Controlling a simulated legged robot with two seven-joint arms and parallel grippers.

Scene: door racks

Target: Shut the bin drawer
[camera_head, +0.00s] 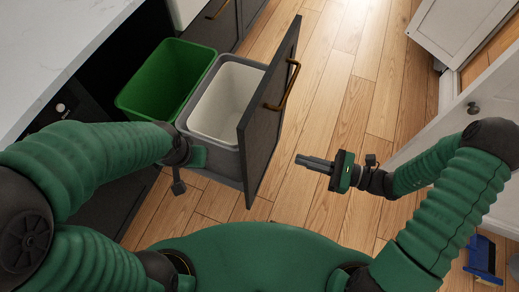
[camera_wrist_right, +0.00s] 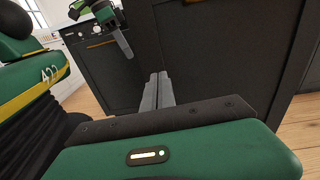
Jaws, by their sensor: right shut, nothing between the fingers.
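The bin drawer (camera_head: 262,135) stands pulled out from under the counter, with a dark front panel and a brass handle (camera_head: 290,84). It holds a green bin (camera_head: 170,75) and a white bin (camera_head: 235,88). My right gripper (camera_head: 299,160) is shut and empty, to the right of the panel's outer face and apart from the handle. In the right wrist view its fingers (camera_wrist_right: 158,78) point toward a dark panel (camera_wrist_right: 215,50). My left gripper (camera_head: 178,188) hangs left of the drawer's near side; its finger opening is unclear.
The white counter (camera_head: 60,40) runs along the left. A white door with a round knob (camera_head: 473,108) stands at the right. A blue object (camera_head: 482,257) lies on the floor at lower right. The wooden floor (camera_head: 345,90) between drawer and door is clear.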

